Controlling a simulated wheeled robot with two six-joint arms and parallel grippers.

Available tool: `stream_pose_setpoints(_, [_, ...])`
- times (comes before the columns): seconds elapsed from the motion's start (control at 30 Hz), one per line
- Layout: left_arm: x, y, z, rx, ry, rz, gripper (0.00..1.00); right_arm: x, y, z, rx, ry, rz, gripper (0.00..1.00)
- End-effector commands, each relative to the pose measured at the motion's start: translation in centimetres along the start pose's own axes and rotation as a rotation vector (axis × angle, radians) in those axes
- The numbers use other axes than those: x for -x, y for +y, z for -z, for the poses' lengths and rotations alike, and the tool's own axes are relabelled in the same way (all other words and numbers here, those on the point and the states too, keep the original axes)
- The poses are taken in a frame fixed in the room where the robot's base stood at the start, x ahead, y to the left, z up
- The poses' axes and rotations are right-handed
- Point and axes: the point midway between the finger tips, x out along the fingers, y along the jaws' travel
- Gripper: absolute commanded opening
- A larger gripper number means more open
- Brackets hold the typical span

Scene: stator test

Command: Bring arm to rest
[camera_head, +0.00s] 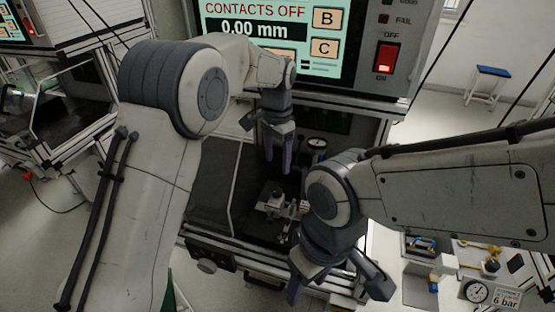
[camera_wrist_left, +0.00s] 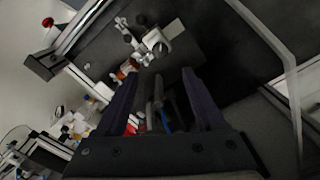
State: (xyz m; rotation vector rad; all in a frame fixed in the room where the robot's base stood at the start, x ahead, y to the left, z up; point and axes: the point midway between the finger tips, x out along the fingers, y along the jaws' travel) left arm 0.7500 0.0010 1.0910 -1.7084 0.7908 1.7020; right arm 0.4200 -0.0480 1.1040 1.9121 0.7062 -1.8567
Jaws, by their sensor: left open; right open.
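My left arm reaches in from the left, and its left gripper (camera_head: 277,160) points down inside the test machine's bay. In the left wrist view my left gripper (camera_wrist_left: 158,85) has its two dark fingers apart, with nothing held between the tips. My right arm comes in from the right, and its right gripper (camera_head: 335,290) hangs low in front of the machine, fingers spread and empty. A small metal fixture (camera_head: 274,204) stands on the dark bed below and in front of the left gripper; the fixture also shows in the left wrist view (camera_wrist_left: 155,40).
The screen (camera_head: 270,32) reads CONTACTS OFF and 0.00 mm. A red rocker switch (camera_head: 387,57) is beside it. A round dial (camera_head: 317,143) sits in the bay. A pressure gauge (camera_head: 476,292) and fittings are at lower right. A blue-topped stool (camera_head: 492,72) stands behind on clear floor.

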Motion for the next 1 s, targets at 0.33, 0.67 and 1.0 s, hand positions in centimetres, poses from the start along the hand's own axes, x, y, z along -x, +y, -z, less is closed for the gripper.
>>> stream_pose_setpoints(0.33, [1.5, 2.8, -1.4, 0.016, 0.01, -0.004, 0.7, 0.0, 0.0, 0.0, 0.0, 0.0, 0.0, 0.59])
stream_pose_setpoints(0.67, [4.3, 15.8, -13.3, 0.131, 0.048, -0.038, 0.7, 0.0, 0.0, 0.0, 0.0, 0.0, 0.0, 0.59])
stream_pose_setpoints(1.0, [1.8, 21.9, -24.1, 0.224, 0.061, -0.065, 0.7, 0.0, 0.0, 0.0, 0.0, 0.0, 0.0, 0.59])
